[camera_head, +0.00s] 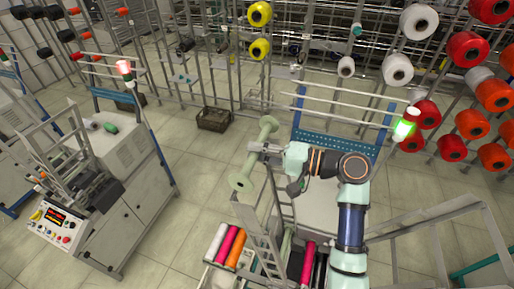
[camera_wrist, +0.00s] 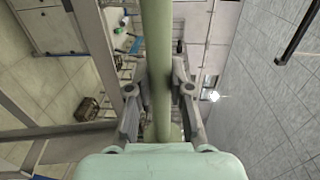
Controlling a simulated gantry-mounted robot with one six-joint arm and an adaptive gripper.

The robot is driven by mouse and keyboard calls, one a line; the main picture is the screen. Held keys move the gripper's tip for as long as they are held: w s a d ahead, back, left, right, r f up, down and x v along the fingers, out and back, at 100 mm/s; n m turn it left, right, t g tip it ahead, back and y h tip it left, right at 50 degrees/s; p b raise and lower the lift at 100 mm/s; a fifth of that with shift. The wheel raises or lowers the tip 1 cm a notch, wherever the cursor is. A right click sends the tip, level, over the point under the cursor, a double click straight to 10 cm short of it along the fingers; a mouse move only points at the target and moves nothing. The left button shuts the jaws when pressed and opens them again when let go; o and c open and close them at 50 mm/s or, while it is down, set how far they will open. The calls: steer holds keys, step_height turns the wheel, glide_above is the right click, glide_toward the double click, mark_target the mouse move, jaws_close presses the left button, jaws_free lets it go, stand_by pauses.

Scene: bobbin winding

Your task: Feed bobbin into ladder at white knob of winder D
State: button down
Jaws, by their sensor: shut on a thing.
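My gripper (camera_head: 262,148) is shut on an empty pale green bobbin (camera_head: 241,181), a thin tube with a wide flange at each end. The bobbin is held slanted in the air, near the upper end of the grey metal ladder (camera_head: 262,228). In the wrist view the gripper (camera_wrist: 160,92) has a finger on each side of the bobbin's tube (camera_wrist: 157,35). I cannot make out the white knob of the winder, and no winder letter is readable.
Pink and orange wound bobbins (camera_head: 228,246) lie in a tray left of the ladder's foot. A winder (camera_head: 120,165) with a red lamp stands at left. A dark crate (camera_head: 213,118) sits on the floor behind. Yarn racks fill the back.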

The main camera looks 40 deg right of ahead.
steer(key=shift+s+d+f+b, duration=0.1)
steer(key=shift+s+f+b, duration=0.1)
steer(key=shift+f+b, duration=0.55)
steer(key=shift+s+d+f+b, duration=0.1)
steer(key=shift+s+f+b, duration=0.15)
steer(key=shift+f, duration=0.95)
steer(key=shift+s+d+f+b, duration=0.15)
steer(key=shift+f+b, duration=0.35)
steer(key=shift+f, duration=0.45)
steer(key=shift+f, duration=0.1)
steer(key=shift+s+d+f+b, duration=0.1)
steer(key=shift+s+f+b, duration=0.1)
steer(key=shift+f+b, duration=0.55)
steer(key=shift+s+d+f+b, duration=0.15)
steer(key=shift+f+b, duration=0.2)
steer(key=shift+f, duration=0.8)
steer(key=shift+s+f+b, duration=0.2)
steer(key=shift+f+b, duration=0.35)
steer(key=shift+f, duration=0.4)
step_height(320, 180, down, 6)
steer(key=s+b, duration=0.1)
steer(key=b, duration=0.2)
steer(key=shift+d+b, duration=0.3)
steer(key=shift+b, duration=0.05)
steer(key=f+b, duration=0.1)
steer(key=f, duration=0.1)
steer(key=s+f+b, duration=0.1)
steer(key=f, duration=0.1)
steer(key=shift+d+b, duration=0.2)
steer(key=shift+b, duration=0.1)
